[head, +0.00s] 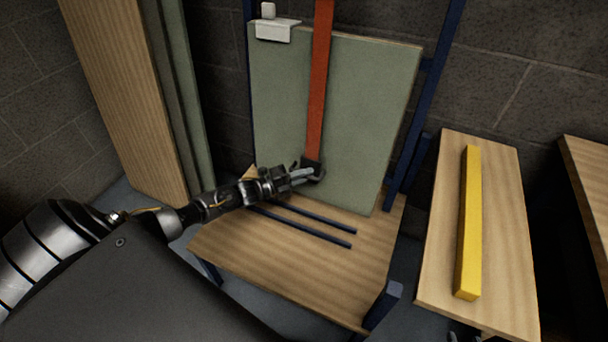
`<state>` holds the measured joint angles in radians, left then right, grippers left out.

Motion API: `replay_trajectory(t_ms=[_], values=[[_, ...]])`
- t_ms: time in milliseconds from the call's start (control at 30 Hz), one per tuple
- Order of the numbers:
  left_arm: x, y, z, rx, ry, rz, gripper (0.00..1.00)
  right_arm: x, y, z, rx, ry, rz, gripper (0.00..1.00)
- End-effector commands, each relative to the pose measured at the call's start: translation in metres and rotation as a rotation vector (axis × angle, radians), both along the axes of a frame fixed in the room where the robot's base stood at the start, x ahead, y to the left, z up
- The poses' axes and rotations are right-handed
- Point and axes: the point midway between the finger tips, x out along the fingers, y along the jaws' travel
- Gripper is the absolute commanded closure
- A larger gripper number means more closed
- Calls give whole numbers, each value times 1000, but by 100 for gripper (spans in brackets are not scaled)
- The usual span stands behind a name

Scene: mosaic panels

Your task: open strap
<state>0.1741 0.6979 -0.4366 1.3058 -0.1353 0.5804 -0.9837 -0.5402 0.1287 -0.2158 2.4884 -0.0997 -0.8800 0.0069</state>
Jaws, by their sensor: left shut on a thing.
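An orange-red strap (319,85) hangs down the front of a grey-green panel (370,110). Its lower end is dark and sits at my left gripper (312,172). My left gripper comes in from the left and is shut on the strap's dark end, in front of the panel's lower part. The fingertips partly hide that end. The panel stands tilted on a wooden shelf (290,275) between dark blue posts (436,90).
A white bracket (277,30) sits at the panel's top left edge. Two dark rails (300,228) lie on the shelf. A yellow bar (469,220) lies on a wooden board (440,215) at right. More panels (130,90) stand at left.

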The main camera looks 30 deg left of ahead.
Motion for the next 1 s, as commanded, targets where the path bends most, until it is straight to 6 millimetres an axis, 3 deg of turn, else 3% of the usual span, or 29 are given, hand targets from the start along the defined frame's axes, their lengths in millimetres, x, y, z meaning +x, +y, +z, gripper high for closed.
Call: replay_trajectory(t_ms=[33,433,467,633,1000], values=[[-4,-10,-5,-11,9,-20,100,1,2,1,5,-15,4,66],[-5,-9,-8,-9,14,-18,100,3,4,4,12,-34,9,66],[-5,-9,-8,-8,14,-18,86,3,4,4,12,-33,9,66],[-5,-6,-7,-6,13,-10,66,3,4,4,11,-32,9,66],[-10,2,-7,-1,11,-4,66,2,3,4,9,-23,7,66]])
